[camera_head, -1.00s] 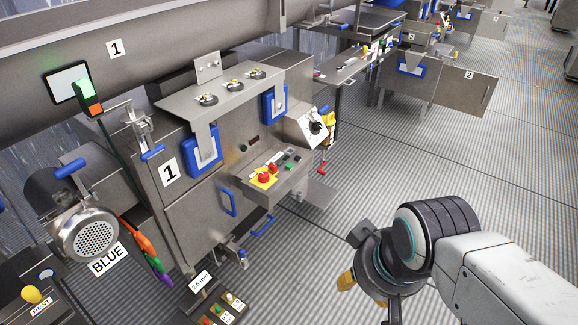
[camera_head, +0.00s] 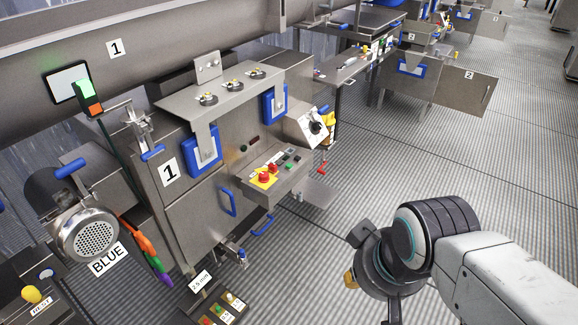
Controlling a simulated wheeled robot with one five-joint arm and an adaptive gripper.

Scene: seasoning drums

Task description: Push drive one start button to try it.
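The cabinet marked 1 (camera_head: 195,228) stands left of centre under the large drum. Its sloped control panel (camera_head: 262,186) carries red mushroom buttons on a yellow plate (camera_head: 264,178) and a green button (camera_head: 289,167). A lower box (camera_head: 226,308) at the bottom edge also has green, red and yellow buttons. I cannot read which button is the drive one start. My gripper (camera_head: 362,285) is at the lower right, well apart from both panels. It is seen from behind; one orange-yellow fingertip shows, and the fingers' opening is hidden.
A blue handle (camera_head: 262,226) and a grey plate (camera_head: 318,194) stick out below the panel. Ribbed floor (camera_head: 420,150) is clear between the cabinet and my arm.

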